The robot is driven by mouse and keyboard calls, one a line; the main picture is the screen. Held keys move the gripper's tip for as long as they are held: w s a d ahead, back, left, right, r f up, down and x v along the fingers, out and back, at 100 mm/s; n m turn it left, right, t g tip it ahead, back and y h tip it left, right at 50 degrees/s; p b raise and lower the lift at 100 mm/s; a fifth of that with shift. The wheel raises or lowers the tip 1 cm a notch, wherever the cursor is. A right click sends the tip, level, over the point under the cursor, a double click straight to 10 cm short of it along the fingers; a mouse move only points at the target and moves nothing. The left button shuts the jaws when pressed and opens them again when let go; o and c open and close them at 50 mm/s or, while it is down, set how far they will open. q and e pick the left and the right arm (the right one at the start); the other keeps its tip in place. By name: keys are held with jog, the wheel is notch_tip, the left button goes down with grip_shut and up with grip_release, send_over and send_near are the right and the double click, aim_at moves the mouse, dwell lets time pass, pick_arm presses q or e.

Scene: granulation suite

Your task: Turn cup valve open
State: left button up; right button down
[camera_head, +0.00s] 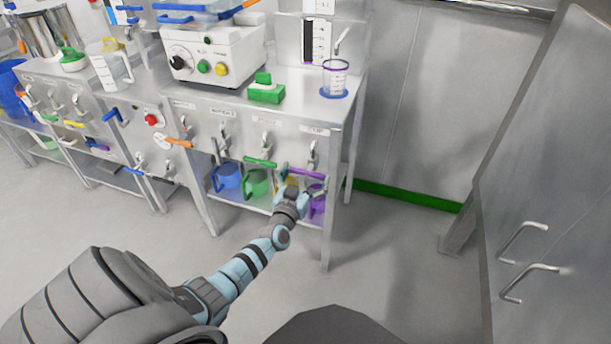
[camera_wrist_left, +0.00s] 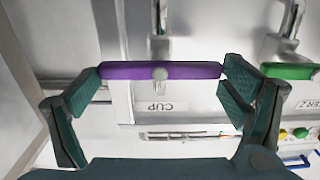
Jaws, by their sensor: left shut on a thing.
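The cup valve's purple lever handle (camera_head: 306,173) is on the right end of the bench front, below a small label. In the left wrist view the purple handle (camera_wrist_left: 160,71) lies level across the picture, beside a label reading CUP, upside down. My left gripper (camera_head: 302,181) is at this handle. In the wrist view its two fingers (camera_wrist_left: 160,88) are at the handle's two ends, shut on it lengthwise. A clear graduated cup (camera_head: 335,77) with a purple rim stands on the bench top above. My right gripper is not in view.
A green valve handle (camera_head: 260,162) is just left of the purple one; an orange handle (camera_head: 179,142) is further left. Coloured jugs, including a blue one (camera_head: 227,176), stand on the lower shelf. A steel cabinet (camera_head: 550,200) is at right. The floor between is clear.

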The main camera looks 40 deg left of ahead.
pick_arm(q)
jog(key=shift+n, duration=0.3)
jog(key=n, duration=0.4)
jog(key=shift+a+f, duration=0.1)
jog(key=shift+n, duration=1)
jog(key=shift+s+n, duration=0.1)
jog(key=shift+n, duration=0.8)
jog(key=n, duration=0.3)
jog(key=shift+a+f+n, duration=0.1)
jog(key=shift+f+n, duration=0.05)
jog(key=shift+n, duration=0.15)
jog(key=n+b, duration=0.1)
jog(key=n, duration=0.3)
jog(key=shift+f+n, duration=0.1)
jog(key=shift+n, duration=0.8)
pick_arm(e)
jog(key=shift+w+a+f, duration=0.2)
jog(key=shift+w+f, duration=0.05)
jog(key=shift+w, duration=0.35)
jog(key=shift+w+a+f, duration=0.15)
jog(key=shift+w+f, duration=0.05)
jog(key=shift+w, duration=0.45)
